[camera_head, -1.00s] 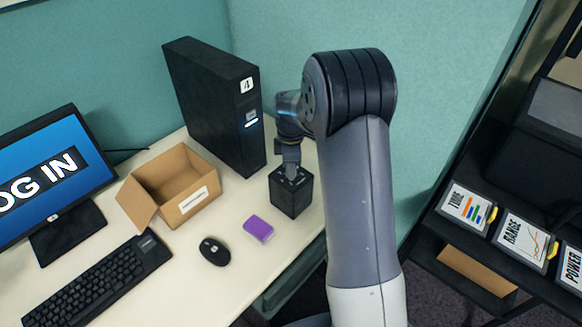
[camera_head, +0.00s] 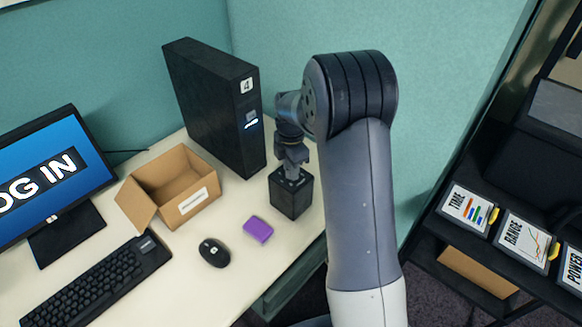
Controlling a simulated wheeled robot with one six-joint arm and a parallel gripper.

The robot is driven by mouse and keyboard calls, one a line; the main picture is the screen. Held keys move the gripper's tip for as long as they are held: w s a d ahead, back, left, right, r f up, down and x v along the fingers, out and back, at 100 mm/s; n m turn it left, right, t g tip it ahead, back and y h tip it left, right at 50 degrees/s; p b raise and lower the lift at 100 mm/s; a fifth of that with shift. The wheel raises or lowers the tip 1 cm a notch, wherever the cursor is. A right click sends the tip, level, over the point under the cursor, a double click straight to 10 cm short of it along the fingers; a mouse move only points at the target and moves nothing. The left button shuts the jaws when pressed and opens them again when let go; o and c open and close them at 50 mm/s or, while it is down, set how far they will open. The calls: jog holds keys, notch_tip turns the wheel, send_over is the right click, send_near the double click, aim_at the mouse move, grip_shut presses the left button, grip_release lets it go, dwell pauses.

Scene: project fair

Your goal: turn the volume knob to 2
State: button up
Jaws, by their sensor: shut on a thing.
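A small black box (camera_head: 291,199), which looks like the speaker with the volume knob, stands on the desk near its right edge. My gripper (camera_head: 291,174) points down onto the top of this box. It is shut on the knob there. The knob itself and any numbers around it are hidden or too small to read, so the knob's setting cannot be told.
A black computer tower (camera_head: 215,105) marked 4 stands just left of and behind the box. An open cardboard box (camera_head: 180,190), a purple block (camera_head: 257,229), a mouse (camera_head: 214,253), a keyboard (camera_head: 97,284) and a monitor (camera_head: 45,180) are also on the desk (camera_head: 190,285).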

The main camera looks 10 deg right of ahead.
jog(key=o, duration=1)
jog(key=shift+c, duration=0.2)
notch_tip(320, 180, up, 11)
jog(key=shift+f, duration=0.15)
notch_tip(320, 180, down, 11)
jog(key=shift+r, duration=0.1)
dwell(0.4)
